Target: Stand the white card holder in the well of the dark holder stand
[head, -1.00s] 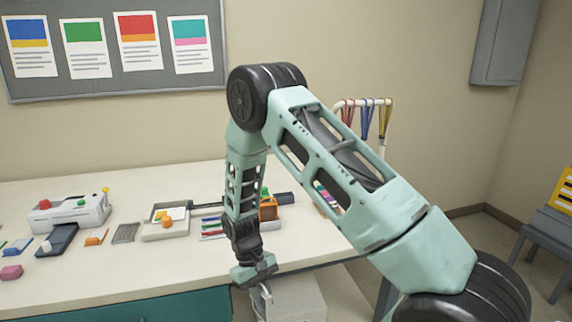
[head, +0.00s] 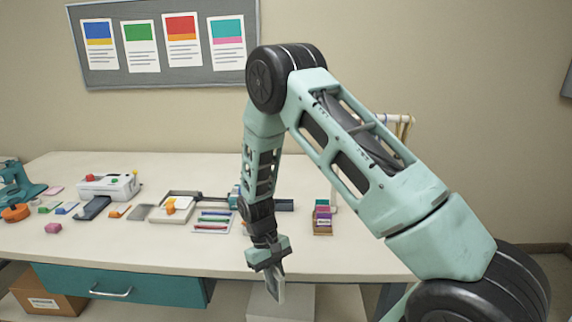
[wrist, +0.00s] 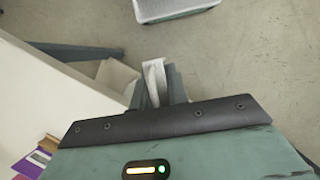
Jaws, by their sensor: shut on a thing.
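The white card holder (head: 279,291) hangs below my gripper (head: 269,268) in the head view, slightly tilted, in front of the table's front edge. My gripper is shut on it. In the wrist view the card holder (wrist: 153,78) shows as a pale narrow piece between the dark fingers (wrist: 156,92). Its lower end is hard to make out. I cannot pick out the dark holder stand for certain. A dark slate piece (head: 92,208) lies on the table by the white machine, but I cannot tell whether it has a well.
The white table (head: 345,260) has a clear front strip. On it are a white machine (head: 110,187), a pen tray (head: 212,222) and a box of coloured cards (head: 322,219). A pale cabinet (head: 300,303) stands below my gripper. A teal drawer (head: 120,288) is under the table.

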